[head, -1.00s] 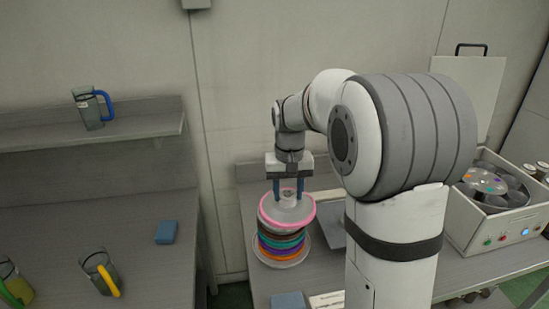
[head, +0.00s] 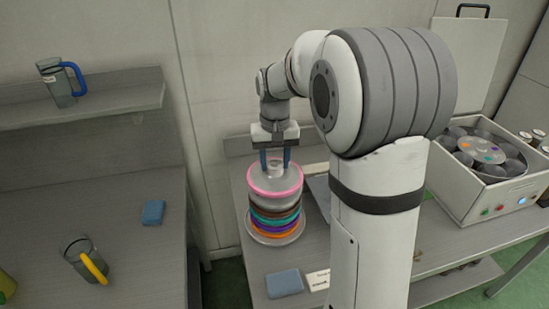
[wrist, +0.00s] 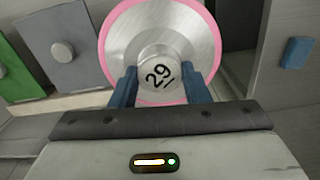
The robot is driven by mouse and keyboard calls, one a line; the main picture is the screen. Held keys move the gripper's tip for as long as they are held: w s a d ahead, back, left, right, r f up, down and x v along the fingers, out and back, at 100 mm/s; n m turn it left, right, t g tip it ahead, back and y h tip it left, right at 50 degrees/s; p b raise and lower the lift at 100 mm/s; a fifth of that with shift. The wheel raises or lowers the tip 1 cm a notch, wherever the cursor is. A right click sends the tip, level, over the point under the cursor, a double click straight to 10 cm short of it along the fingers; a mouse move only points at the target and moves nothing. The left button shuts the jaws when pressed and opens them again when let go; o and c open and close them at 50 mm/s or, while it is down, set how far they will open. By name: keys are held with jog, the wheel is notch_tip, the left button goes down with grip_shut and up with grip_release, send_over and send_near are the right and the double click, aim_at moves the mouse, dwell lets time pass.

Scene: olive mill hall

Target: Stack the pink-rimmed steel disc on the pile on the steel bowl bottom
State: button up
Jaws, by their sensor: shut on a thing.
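The pink-rimmed steel disc (head: 275,190) hangs in my gripper (head: 275,167), roughly level above the pile. In the wrist view my gripper (wrist: 159,78) is shut on its round steel knob marked 29, one blue finger on each side; the disc (wrist: 205,30) spreads out beyond the fingers. The pile (head: 274,221) below has coloured rims: brown, teal, purple and orange. It stands on the wide steel bowl bottom (head: 294,236). Grey steel shows between the pink rim and the brown rim. I cannot tell whether disc and pile touch.
A blue block (head: 284,283) and a label card (head: 319,280) lie in front of the pile. A control box with discs (head: 490,185) stands at right. The separate left table holds a yellow-handled jug (head: 82,259) and a blue block (head: 153,212); a blue-handled jug (head: 57,82) sits on the shelf.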

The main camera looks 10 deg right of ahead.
aim_at(275, 163)
jog(key=shift+f, duration=0.35)
jog(key=o, duration=0.7)
jog(key=shift+o, duration=0.2)
jog(key=shift+r, duration=0.15)
notch_tip(275, 163, up, 7)
jog(key=shift+r, duration=0.3)
